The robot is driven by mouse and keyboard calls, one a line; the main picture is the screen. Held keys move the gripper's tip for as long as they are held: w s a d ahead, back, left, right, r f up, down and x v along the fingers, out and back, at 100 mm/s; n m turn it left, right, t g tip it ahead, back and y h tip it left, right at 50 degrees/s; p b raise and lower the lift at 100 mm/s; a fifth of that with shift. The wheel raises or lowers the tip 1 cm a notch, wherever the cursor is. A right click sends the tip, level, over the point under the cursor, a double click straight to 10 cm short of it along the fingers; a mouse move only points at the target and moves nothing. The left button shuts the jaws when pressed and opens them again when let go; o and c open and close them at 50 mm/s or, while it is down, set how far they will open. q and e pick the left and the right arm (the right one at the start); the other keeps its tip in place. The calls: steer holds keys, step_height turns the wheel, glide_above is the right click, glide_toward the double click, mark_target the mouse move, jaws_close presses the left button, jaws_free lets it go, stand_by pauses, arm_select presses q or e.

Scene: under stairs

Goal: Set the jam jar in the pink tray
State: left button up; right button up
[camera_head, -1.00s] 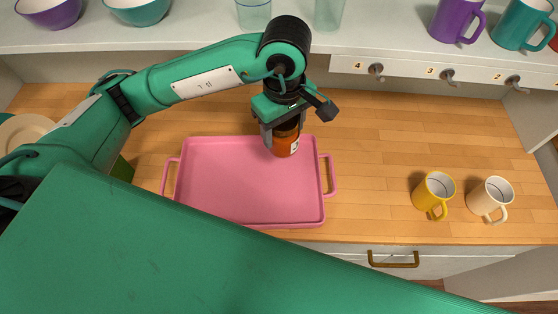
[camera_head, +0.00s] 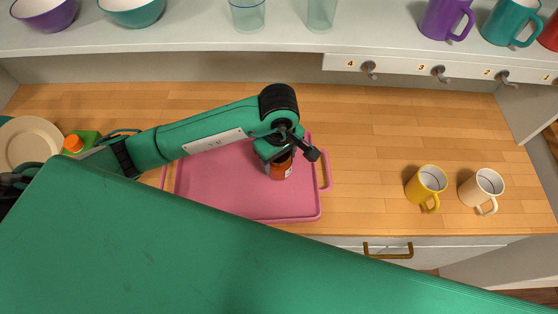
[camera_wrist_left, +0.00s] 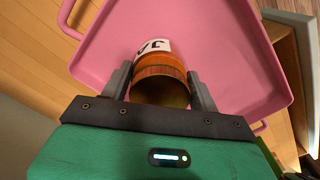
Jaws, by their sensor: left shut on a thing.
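The jam jar (camera_head: 281,170) is orange-brown with a white label. My left gripper (camera_head: 278,160) is shut on it, over the right part of the pink tray (camera_head: 215,190). In the left wrist view the jar (camera_wrist_left: 158,66) sits between the two fingers of the gripper (camera_wrist_left: 160,88), with the pink tray (camera_wrist_left: 215,50) behind it. I cannot tell whether the jar's base touches the tray floor. The tray looks otherwise empty, though my arm hides part of it. My right gripper is not in view.
A yellow mug (camera_head: 427,184) and a cream mug (camera_head: 482,189) stand right of the tray. A plate (camera_head: 30,142) and an orange-capped carton (camera_head: 74,144) are at the left. A shelf (camera_head: 200,38) with bowls, glasses and mugs runs behind. Counter between tray and mugs is clear.

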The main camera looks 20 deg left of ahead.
arm_select(q)
step_height(320, 180, down, 3)
steer(key=shift+r+p, duration=0.1)
steer(key=shift+p, duration=0.2)
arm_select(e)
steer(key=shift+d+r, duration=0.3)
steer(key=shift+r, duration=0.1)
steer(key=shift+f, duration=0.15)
arm_select(q)
steer(key=shift+f+b, duration=0.25)
steer(key=shift+b, duration=0.05)
steer(key=o, duration=1.5)
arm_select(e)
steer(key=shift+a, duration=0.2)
arm_select(q)
steer(key=shift+r, duration=0.1)
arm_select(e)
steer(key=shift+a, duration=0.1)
